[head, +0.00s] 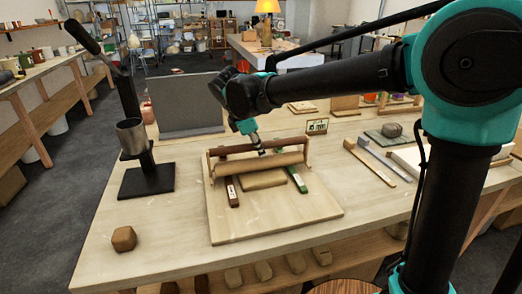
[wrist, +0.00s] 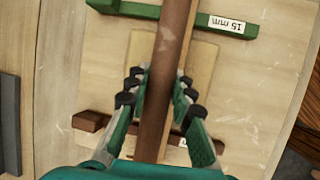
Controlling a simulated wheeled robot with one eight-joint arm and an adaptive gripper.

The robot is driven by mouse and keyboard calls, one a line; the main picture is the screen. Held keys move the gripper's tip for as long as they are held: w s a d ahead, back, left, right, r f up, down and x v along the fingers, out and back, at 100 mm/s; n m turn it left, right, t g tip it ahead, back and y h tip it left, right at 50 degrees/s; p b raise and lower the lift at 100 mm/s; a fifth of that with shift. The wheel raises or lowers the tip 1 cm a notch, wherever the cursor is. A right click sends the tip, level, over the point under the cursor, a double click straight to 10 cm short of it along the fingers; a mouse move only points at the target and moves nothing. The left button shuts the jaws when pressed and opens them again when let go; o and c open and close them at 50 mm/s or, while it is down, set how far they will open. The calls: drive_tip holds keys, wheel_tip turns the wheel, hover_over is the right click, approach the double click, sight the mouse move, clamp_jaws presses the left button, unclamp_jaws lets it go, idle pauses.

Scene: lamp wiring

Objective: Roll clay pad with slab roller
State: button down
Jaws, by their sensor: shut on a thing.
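The slab roller shows in the head view as a pale wooden cylinder (head: 275,161) with a dark brown handle bar (head: 232,149) above and behind it. My gripper (head: 255,146) is shut on the handle bar, which also runs between my fingers (wrist: 160,95) in the wrist view. The flat tan clay pad (head: 264,180) lies just in front of the cylinder on the wooden board (head: 265,222). A brown strip (head: 232,192) lies left of the pad and a green strip (head: 297,180) right of it. The green strip (wrist: 228,24) reads 15 mm in the wrist view. Whether the cylinder touches the pad is unclear.
A black stand with a metal cup (head: 131,136) and a brown lump (head: 124,239) are at the left. A grey panel (head: 188,105) stands behind. Wooden sticks (head: 370,160) and a grey block (head: 392,130) are at the right.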

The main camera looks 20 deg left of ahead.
drive_tip(key=shift+w+a, duration=0.5)
drive_tip(key=shift+w, duration=0.35)
drive_tip(key=shift+w+a, duration=0.5)
drive_tip(key=shift+w, duration=0.35)
drive_tip(key=shift+w+a+f, duration=0.1)
drive_tip(key=shift+w+a, duration=0.3)
drive_tip(key=shift+w, duration=0.3)
drive_tip(key=shift+w+a, duration=0.4)
drive_tip(key=shift+w, duration=0.25)
drive_tip(key=shift+s+d+f, duration=0.1)
drive_tip(key=shift+s+d, duration=0.8)
drive_tip(key=shift+s, duration=0.6)
drive_tip(key=shift+s+d+r, duration=0.1)
drive_tip(key=shift+s+d, duration=0.8)
drive_tip(key=shift+s, duration=0.65)
drive_tip(key=shift+s+d+f, duration=0.1)
drive_tip(key=shift+s+d, duration=0.8)
drive_tip(key=shift+s, duration=0.6)
drive_tip(key=shift+s+d+f, duration=0.1)
drive_tip(key=shift+s+d, duration=0.4)
drive_tip(key=shift+s, duration=0.25)
drive_tip(key=shift+s+d, duration=0.5)
drive_tip(key=shift+s, duration=0.2)
drive_tip(key=shift+w, duration=0.1)
